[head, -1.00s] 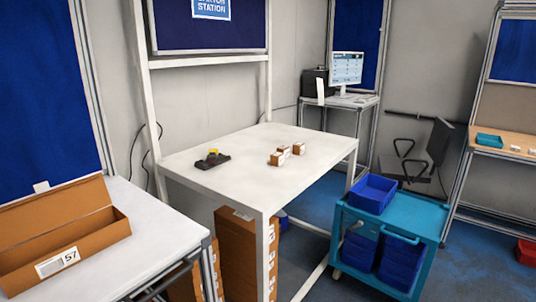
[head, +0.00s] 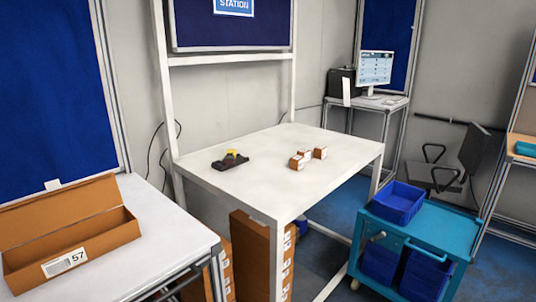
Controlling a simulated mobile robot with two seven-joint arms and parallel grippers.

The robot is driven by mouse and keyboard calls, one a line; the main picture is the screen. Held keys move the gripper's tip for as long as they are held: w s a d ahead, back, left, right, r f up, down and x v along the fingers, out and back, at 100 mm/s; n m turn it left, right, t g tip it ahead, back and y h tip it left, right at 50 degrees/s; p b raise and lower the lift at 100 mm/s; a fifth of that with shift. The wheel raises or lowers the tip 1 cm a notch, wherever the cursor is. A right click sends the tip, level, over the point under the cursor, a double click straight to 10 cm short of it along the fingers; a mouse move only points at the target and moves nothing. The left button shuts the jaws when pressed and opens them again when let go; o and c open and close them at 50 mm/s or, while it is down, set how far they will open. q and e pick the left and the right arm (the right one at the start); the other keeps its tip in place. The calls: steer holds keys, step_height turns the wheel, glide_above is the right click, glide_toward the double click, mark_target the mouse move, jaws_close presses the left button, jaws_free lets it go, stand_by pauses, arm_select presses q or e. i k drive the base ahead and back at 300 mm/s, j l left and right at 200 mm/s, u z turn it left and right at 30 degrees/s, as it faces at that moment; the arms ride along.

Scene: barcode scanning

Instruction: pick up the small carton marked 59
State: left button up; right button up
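Several small brown cartons with white labels stand close together on the white table in the head view. One small carton (head: 297,162) is nearest, another small carton (head: 305,154) is just behind it, and a third small carton (head: 320,152) is to the right. Their labels are too small to read, so I cannot tell which is marked 59. Neither of my grippers is in view.
At left, an open brown box marked 57 (head: 70,243) lies on another table (head: 165,238). A teal cart (head: 405,238) with blue bins (head: 397,203) stands at right.

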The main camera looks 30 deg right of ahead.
mark_target(305, 152)
steer(key=l+u, duration=0.3)
steer(key=l, duration=0.15)
steer(key=i+l+u, duration=0.1)
steer(key=l+u, duration=0.15)
steer(key=l, duration=0.2)
steer(key=k+l+u, duration=0.1)
steer(key=l+u, duration=0.25)
steer(key=l, duration=1.2)
steer(key=k+l+u, duration=0.1)
steer(key=l, duration=0.5)
steer(key=k+l, duration=0.15)
steer(key=l, duration=0.5)
